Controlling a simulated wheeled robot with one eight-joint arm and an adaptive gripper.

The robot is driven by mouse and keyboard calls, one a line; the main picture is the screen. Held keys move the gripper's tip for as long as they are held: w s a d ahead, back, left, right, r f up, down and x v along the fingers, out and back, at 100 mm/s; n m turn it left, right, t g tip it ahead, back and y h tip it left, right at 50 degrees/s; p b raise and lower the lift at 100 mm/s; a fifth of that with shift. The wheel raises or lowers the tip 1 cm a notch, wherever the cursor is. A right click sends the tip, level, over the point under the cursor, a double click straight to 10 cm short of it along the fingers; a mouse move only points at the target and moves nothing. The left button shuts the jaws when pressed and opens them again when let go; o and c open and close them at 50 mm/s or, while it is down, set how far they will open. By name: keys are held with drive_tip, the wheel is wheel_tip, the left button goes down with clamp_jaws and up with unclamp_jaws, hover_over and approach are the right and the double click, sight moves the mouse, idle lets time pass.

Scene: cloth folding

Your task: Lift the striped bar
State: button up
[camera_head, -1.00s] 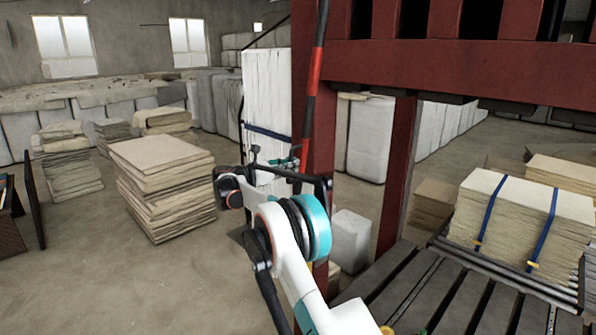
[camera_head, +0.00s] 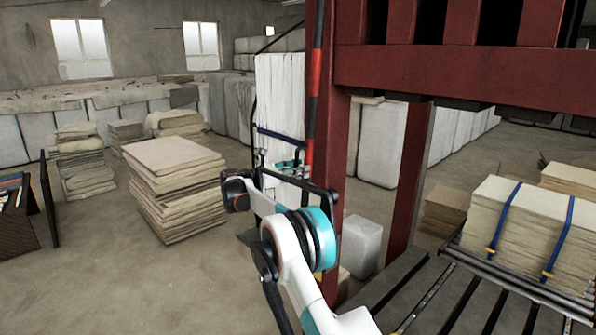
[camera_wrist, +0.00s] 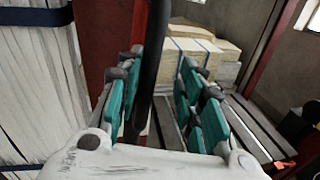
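The striped bar (camera_head: 316,85) is a thin, upright red and black pole in front of the red post, in the head view. In the wrist view the bar (camera_wrist: 153,55) shows as a dark shaft running down between my fingers. My gripper (camera_head: 292,168) is at the bar's lower part in the head view. In the wrist view my gripper (camera_wrist: 158,95) has its teal fingers spread on both sides of the bar. The bar is closer to the left finger, with a clear gap to the right one. The bar's lower end is hidden.
A red press frame (camera_head: 450,75) stands right behind the bar. A tall white strapped bale (camera_head: 278,95) is close to the left of my gripper. A strapped stack (camera_head: 530,225) lies on the slatted bed at right. A paper stack (camera_head: 175,190) stands at left, with open floor around it.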

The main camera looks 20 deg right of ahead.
drive_tip(key=shift+d, duration=0.15)
drive_tip(key=s+a, duration=0.1)
drive_tip(key=a, duration=1.1)
drive_tip(key=shift+s+r, duration=0.2)
drive_tip(key=shift+s, duration=0.2)
